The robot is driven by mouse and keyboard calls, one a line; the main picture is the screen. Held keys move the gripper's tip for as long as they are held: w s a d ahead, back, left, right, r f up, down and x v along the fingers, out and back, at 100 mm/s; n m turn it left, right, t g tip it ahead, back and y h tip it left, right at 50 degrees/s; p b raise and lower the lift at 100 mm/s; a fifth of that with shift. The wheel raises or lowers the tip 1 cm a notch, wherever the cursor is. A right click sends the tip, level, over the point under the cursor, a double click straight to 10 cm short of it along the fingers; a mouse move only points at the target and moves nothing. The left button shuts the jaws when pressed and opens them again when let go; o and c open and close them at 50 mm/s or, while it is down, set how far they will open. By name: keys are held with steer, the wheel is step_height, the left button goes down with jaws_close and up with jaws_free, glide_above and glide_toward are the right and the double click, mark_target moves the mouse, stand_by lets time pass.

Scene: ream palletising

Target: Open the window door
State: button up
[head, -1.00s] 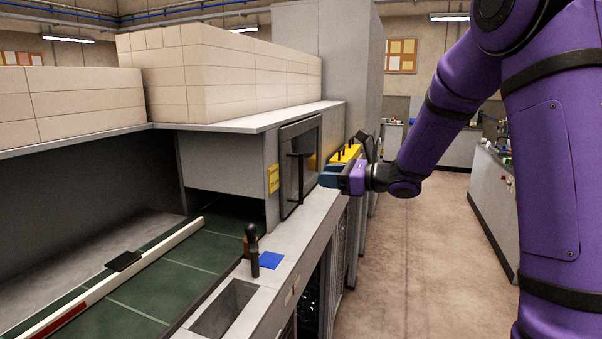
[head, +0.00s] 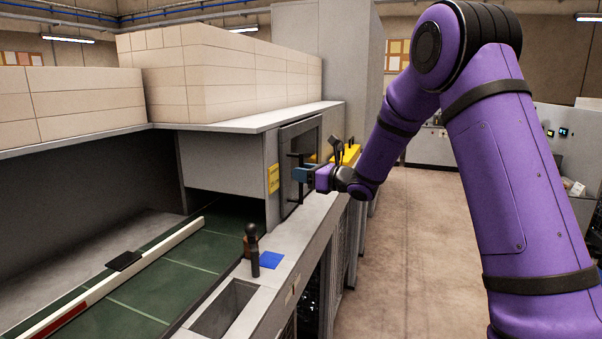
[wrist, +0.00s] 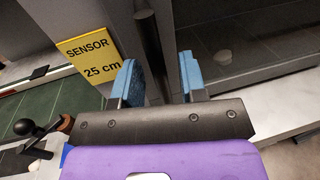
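The window door (head: 302,136) is a grey-framed dark pane in the side of the grey machine, and it looks shut. A dark vertical bar handle (head: 290,190) stands out from it. In the wrist view, the handle (wrist: 149,45) runs down between the two blue fingers, with the dark pane (wrist: 245,45) to the right. My gripper (head: 298,174) is at the handle's mid height. My gripper (wrist: 161,78) is open in the wrist view, with a gap visible between the fingers and the bar. The lower part of the bar is hidden behind the gripper body.
A yellow sensor sign (wrist: 90,60) is left of the door. A grey ledge (head: 310,215) runs below it, with a black knobbed lever (head: 253,250) and a blue square (head: 271,260). A yellow box (head: 348,154) stands beyond. The floor (head: 415,250) to the right is clear.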

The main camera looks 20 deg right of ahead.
steer(key=shift+w+a, duration=0.35)
jaws_close()
